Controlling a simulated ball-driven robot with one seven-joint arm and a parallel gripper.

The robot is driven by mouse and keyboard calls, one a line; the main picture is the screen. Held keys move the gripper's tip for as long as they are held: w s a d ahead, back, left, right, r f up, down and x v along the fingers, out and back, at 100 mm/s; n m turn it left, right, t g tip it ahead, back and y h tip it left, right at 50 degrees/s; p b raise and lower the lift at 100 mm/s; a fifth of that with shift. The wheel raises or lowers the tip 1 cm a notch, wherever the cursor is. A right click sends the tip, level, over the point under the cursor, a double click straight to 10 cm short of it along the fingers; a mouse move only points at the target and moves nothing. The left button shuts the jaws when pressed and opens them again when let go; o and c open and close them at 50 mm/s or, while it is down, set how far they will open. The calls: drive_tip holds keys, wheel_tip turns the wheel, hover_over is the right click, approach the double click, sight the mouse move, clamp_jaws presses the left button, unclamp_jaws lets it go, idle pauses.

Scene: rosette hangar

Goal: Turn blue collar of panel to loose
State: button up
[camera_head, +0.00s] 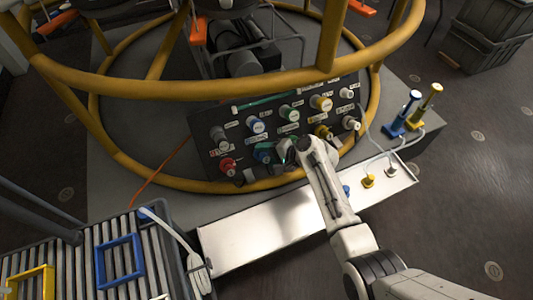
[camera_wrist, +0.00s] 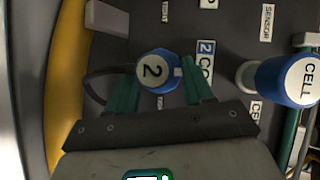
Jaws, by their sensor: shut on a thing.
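The dark panel (camera_head: 240,108) stands tilted inside the yellow ring frame and carries two rows of coloured knobs. In the wrist view a blue collar (camera_wrist: 157,84) with a white cap marked 2 sits between my gripper's green fingers (camera_wrist: 160,88). The fingers are shut on its sides. A pale mark shows on the collar's right side, towards a label reading 2 and partly hidden letters. In the head view my gripper (camera_head: 285,152) is at the panel's lower row and partly hides the collar there. Another blue knob, marked CELL (camera_wrist: 285,80), is to the right in the wrist view.
A yellow rail (camera_wrist: 68,75) and a grey block (camera_wrist: 107,18) are close by in the wrist view. A red knob (camera_head: 227,165) is left on the lower row. Blue and yellow plugs stand at right. A silver tray (camera_head: 255,240) lies in front.

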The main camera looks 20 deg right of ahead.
drive_tip(key=shift+f, duration=0.1)
drive_tip(key=o, duration=1)
drive_tip(key=shift+o, duration=0.2)
drive_tip(key=p+v, duration=0.3)
drive_tip(key=v, duration=0.8)
drive_tip(key=shift+p, duration=0.3)
drive_tip(key=shift+a, duration=0.1)
